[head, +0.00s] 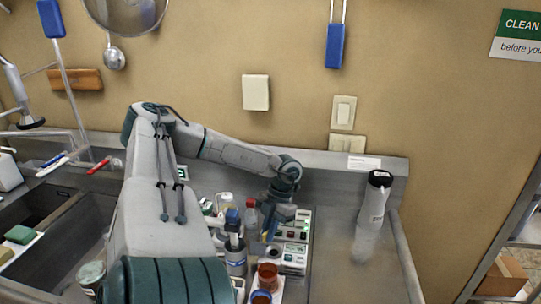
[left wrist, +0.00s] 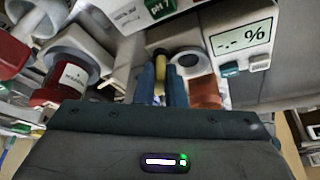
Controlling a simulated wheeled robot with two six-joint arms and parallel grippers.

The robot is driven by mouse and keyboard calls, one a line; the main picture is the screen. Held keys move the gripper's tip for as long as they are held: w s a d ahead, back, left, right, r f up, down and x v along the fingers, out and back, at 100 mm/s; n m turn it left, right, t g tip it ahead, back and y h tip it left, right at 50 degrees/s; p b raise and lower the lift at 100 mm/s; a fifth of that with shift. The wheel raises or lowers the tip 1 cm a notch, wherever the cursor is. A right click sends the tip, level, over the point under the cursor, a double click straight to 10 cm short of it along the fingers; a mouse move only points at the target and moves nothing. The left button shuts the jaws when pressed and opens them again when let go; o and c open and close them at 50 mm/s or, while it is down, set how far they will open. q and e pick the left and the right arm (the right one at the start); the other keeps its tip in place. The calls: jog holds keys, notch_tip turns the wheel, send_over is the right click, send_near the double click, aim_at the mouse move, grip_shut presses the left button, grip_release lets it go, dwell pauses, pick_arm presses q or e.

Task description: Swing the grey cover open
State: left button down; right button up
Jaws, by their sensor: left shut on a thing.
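My left gripper (head: 270,232) reaches down beside the small instruments in the head view. In the left wrist view its two blue fingers (left wrist: 162,84) are shut on a narrow yellow piece (left wrist: 160,62). A white meter (left wrist: 242,36) with a "-.- %" display is just right of the fingers. A pale grey part with a dark round opening (left wrist: 192,62) lies right behind them. I cannot tell for sure which part is the grey cover, or whether the yellow piece belongs to it. My right gripper is not in view.
Instruments (head: 293,258) and several bottles (head: 251,214) crowd around the gripper. Red-brown cups (head: 268,275) stand in front. A tall white-and-grey cylinder with a black cap (head: 374,200) stands at the right, with bare counter (head: 345,270) before it. The sink is left.

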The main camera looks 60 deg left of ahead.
pick_arm(q)
jog(key=shift+w+m+y+b, duration=0.1)
jog(key=shift+m+y+b, duration=0.45)
jog(key=shift+m, duration=0.65)
jog(key=shift+r, duration=0.1)
jog(key=c, duration=1.5)
grip_release()
jog(key=shift+d, duration=0.1)
jog(key=b+v, duration=0.4)
jog(key=v, duration=0.6)
jog(key=shift+r, duration=0.3)
jog(key=shift+w, duration=0.15)
